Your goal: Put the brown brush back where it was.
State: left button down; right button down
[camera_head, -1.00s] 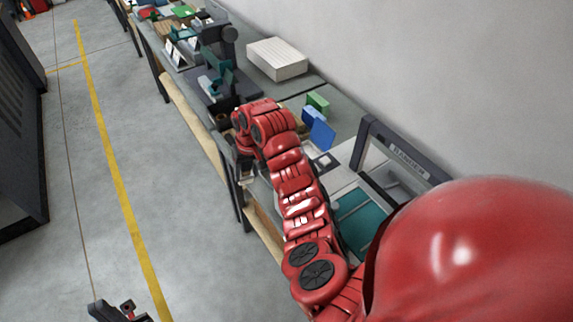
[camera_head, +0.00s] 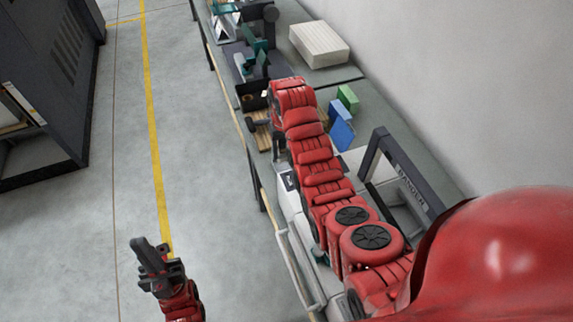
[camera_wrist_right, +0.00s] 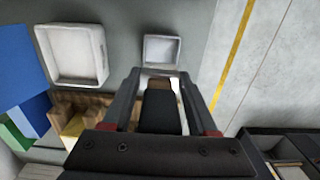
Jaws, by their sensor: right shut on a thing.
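My right gripper (camera_wrist_right: 160,78) is shut on the brown brush (camera_wrist_right: 160,84) in the right wrist view. Only a small brown part shows between the fingers; a dark block in front hides the rest. In the head view the right gripper (camera_head: 279,148) is mostly hidden under my red right arm, over the near edge of the bench. A small white tray (camera_wrist_right: 148,50) lies just beyond the fingertips in the wrist view. My left gripper (camera_head: 160,272) hangs over the floor at the lower left, and its jaw opening cannot be made out.
A larger white tray (camera_wrist_right: 98,52) and a stepped wooden block (camera_wrist_right: 62,104) are on the bench. Blue (camera_head: 341,128) and green (camera_head: 348,98) bins stand near the wall. A dark frame (camera_head: 410,178) marked DANGER stands at the right.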

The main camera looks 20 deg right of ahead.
aim_at(283, 160)
jog(key=shift+a+f+p, duration=0.3)
jog(key=shift+f+p, duration=0.15)
jog(key=shift+f, duration=0.45)
jog(key=shift+d+f+p, duration=0.15)
jog(key=shift+f+p, duration=0.15)
jog(key=shift+f, duration=0.05)
notch_tip(283, 160, down, 2)
jog(key=shift+d+f+p, duration=0.15)
jog(key=shift+f+p, duration=0.1)
jog(key=shift+p, duration=0.35)
jog(key=shift+w+f, duration=0.1)
jog(key=shift+f, duration=0.2)
